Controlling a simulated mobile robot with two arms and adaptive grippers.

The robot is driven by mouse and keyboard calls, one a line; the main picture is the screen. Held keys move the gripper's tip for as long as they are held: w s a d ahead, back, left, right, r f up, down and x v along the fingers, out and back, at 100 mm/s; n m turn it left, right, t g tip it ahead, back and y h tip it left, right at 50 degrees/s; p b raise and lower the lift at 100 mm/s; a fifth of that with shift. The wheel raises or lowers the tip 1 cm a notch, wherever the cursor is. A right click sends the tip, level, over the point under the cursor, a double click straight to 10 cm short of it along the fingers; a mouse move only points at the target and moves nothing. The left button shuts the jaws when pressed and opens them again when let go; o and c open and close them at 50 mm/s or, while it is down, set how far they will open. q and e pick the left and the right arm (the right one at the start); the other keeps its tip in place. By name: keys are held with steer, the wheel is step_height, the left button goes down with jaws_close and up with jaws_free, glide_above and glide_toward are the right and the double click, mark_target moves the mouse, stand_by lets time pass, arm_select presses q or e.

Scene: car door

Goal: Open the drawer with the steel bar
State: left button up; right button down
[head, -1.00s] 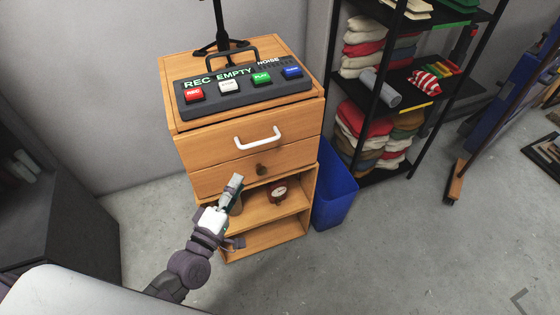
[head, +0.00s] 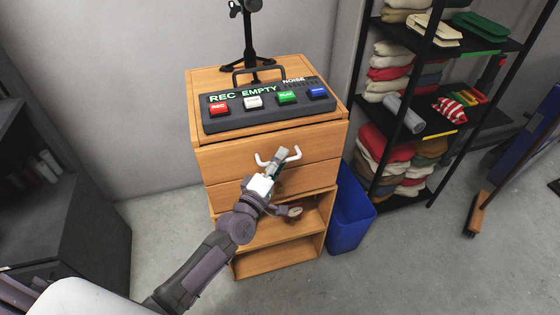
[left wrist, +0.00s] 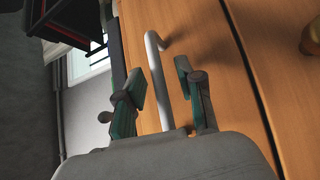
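The wooden cabinet has a top drawer (head: 225,156) with a pale steel bar handle (head: 293,156); the drawer looks closed. My left gripper (head: 279,156) is in front of this bar and hides its middle. In the left wrist view, the bar (left wrist: 157,70) passes between the two spread fingers of my left gripper (left wrist: 160,95). The fingers show gaps to the bar, so the gripper is open. My right gripper is not in view.
A second drawer (head: 222,194) with a round knob, mostly hidden by my gripper, is below, above open shelves. A button panel (head: 268,115) lies on top. A blue bin (head: 350,220) and a black rack (head: 432,122) stand right. A dark cabinet (head: 85,205) is left.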

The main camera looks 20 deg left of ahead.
arm_select(q)
steer(key=shift+c, duration=0.3)
jaws_close()
steer(key=s+d+p, duration=0.2)
steer(key=s+d, duration=0.4)
steer(key=s, duration=0.3)
steer(key=s+d+p, duration=0.3)
steer(key=s+d, duration=0.4)
steer(key=s, duration=0.3)
steer(key=shift+o, duration=0.3)
jaws_free()
steer(key=shift+a, duration=0.1)
